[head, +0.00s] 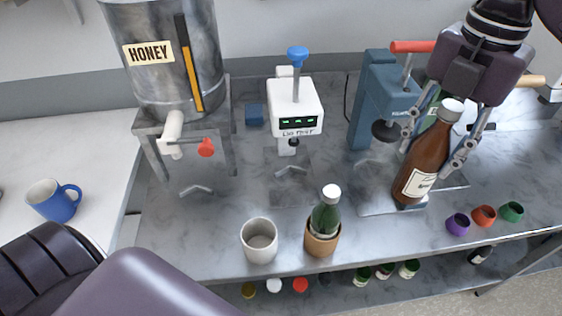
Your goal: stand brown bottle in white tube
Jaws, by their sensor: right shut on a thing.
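A brown bottle (426,160) with a white cap and a pale label is upright, slightly tilted, over the right side of the bench. My right gripper (438,150) comes from above and is shut on its upper part. Whether the bottle's base touches the metal plate below it is hard to tell. The white tube (260,241) stands open and empty-looking at the front of the bench, left of the bottle. My left arm shows at the lower left, but its gripper fingers are out of view.
A tan tube (321,240) holding a green bottle (325,215) stands just right of the white tube. A honey tank (165,60), a white capping device (295,105) and a blue press (375,100) stand behind. Small coloured caps (484,215) lie at the right front edge.

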